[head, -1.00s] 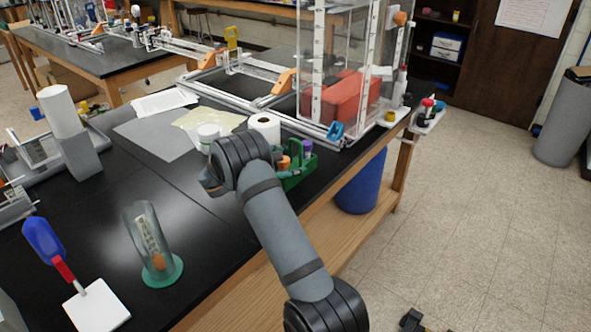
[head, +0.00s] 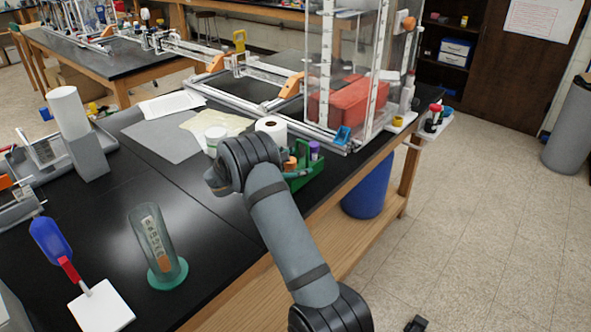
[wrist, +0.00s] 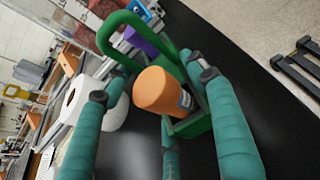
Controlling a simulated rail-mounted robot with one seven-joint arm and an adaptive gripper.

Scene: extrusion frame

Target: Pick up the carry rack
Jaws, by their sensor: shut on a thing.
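The carry rack (head: 308,180) is a green holder with an arched handle, at the black table's front edge in the head view, partly hidden by my arm. In the wrist view its green handle (wrist: 172,48) arches between my fingers. It holds an orange-capped bottle (wrist: 157,90) and a purple-capped one (wrist: 140,42). My gripper (wrist: 153,88) has teal fingers around the rack and is shut on it; the exact contact is unclear. In the head view the fingers are hidden behind my arm. The rack looks to be at table level; whether it touches the table is unclear.
A white paper roll (head: 271,128) and a white-lidded jar (head: 215,138) stand close beside the rack. A clear-walled frame (head: 345,70) with a red box stands behind. A glass cylinder on a green base (head: 160,250) stands front left. Open floor lies to the right.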

